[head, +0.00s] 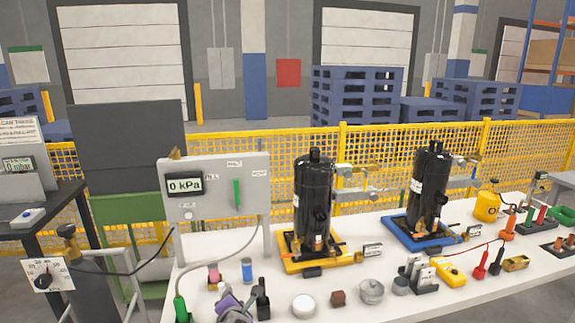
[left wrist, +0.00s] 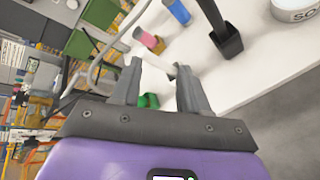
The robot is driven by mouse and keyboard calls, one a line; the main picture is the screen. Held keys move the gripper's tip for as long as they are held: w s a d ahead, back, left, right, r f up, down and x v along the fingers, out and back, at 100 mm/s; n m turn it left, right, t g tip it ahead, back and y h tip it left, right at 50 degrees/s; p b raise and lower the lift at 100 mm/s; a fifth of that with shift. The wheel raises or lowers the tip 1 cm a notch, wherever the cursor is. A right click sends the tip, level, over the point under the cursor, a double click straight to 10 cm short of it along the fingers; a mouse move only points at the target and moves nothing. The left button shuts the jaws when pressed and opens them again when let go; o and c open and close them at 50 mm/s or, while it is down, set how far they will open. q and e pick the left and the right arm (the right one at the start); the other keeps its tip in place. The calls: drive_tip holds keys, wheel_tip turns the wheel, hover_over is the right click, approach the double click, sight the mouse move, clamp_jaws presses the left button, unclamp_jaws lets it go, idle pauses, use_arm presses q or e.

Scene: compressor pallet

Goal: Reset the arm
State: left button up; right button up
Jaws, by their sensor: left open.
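My left gripper (head: 236,313) shows at the bottom of the head view, with a purple body and grey fingers, low at the front edge of the white table. In the left wrist view its two grey fingers (left wrist: 158,80) stand apart, open, and nothing is clearly held between them. A green hose end (left wrist: 148,100) shows beyond the gap, and a black holder with a rod (left wrist: 226,40) stands to the right of the fingers. My right arm and gripper are not in view.
The white table (head: 350,300) is crowded: a gauge panel (head: 222,185), two black compressors (head: 314,200) on yellow and blue trays, a white tin (head: 303,305), a pink cylinder (left wrist: 148,38), a blue cylinder (left wrist: 177,10). A yellow fence (head: 380,150) stands behind. A gas cylinder (head: 85,285) is at left.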

use_arm(q)
drive_tip(key=s+d+f+m+g+h+p, duration=0.1)
drive_tip(key=s+f+m+g+h, duration=0.15)
drive_tip(key=s+f+m, duration=0.65)
drive_tip(key=s+d+f+m+g+h+p, duration=0.1)
drive_tip(key=s+f+m+g+h, duration=0.3)
drive_tip(key=f, duration=0.9)
drive_tip(key=s+d+f+m+g, duration=0.1)
drive_tip(key=s+f+m+g, duration=0.1)
drive_tip(key=s+m, duration=0.2)
drive_tip(key=s+d+f+m+g, duration=0.1)
drive_tip(key=s+f+m+g, duration=0.1)
drive_tip(key=s, duration=0.9)
drive_tip(key=s+d+f+m+g, duration=0.1)
drive_tip(key=s+f+m+g, duration=0.1)
drive_tip(key=s+m, duration=0.3)
drive_tip(key=s+f+p, duration=0.1)
drive_tip(key=s, duration=0.2)
drive_tip(key=shift+d+f+m+h, duration=0.15)
drive_tip(key=shift+m+h, duration=0.2)
drive_tip(key=shift+m, duration=0.05)
